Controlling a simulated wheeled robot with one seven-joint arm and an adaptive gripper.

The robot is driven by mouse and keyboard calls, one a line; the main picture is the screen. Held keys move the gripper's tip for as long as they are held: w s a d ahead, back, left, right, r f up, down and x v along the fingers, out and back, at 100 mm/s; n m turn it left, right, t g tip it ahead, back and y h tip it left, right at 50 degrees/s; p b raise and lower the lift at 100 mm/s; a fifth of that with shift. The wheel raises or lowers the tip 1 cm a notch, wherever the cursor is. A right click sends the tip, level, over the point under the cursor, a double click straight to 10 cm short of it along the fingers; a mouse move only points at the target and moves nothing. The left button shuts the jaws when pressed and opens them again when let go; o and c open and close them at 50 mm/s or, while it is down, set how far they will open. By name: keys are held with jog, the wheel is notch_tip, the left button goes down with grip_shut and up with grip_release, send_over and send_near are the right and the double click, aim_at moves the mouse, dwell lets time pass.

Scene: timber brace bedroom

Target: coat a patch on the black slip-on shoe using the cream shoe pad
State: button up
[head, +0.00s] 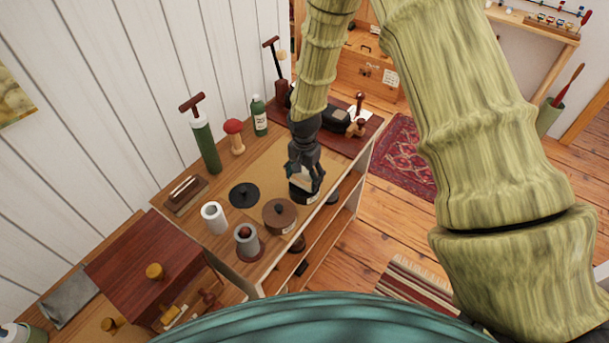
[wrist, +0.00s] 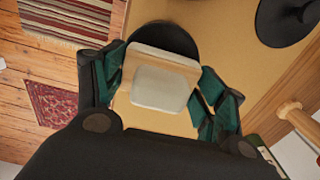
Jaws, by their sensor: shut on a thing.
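My gripper (head: 304,170) is shut on the cream shoe pad (wrist: 160,85), a pale block with a light wooden-looking back. In the head view, only a pale bit of the pad shows between the fingers. The pad is over a round black tin (head: 303,194), which shows partly behind the pad in the wrist view (wrist: 168,38). I cannot tell whether they touch. The black slip-on shoe (head: 335,117) appears to lie on the dark red mat at the table's far end, beyond my gripper and partly hidden by the arm.
A black disc-like lid (head: 243,195), a brown lidded pot (head: 279,215), a white cup (head: 214,217) and a grey pot (head: 247,241) stand nearer. A green bottle (head: 259,115) and a red-topped wooden tool (head: 234,136) line the wall side. Wooden brushes stand near the shoe.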

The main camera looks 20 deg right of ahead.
aim_at(304, 170)
jog(key=shift+f, duration=0.45)
dwell(1.4)
jog(key=shift+r, duration=0.1)
jog(key=shift+r+p, duration=2)
jog(key=shift+r, duration=1.45)
jog(key=shift+f, duration=0.15)
